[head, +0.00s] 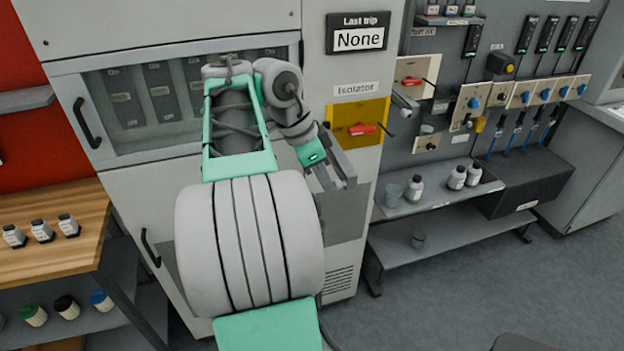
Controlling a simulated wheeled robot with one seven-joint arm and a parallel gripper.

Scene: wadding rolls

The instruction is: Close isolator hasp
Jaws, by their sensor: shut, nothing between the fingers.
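The isolator is a yellow panel (345,111) on the grey cabinet front, under a white "Isolator" label (357,88). A red handle (362,129) lies roughly level across its lower middle. A small dark piece stands at the panel's right edge; I cannot tell whether it is the hasp or how it is set. My gripper (340,184) is shut and empty, below and left of the red handle, apart from the panel in the picture. Its depth from the cabinet is hard to judge.
A "Last trip None" sign (358,35) is above the isolator. A cream panel (412,72) with a red handle is to the right. A grey shelf (430,203) with bottles stands lower right. A wooden bench (60,257) is at left.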

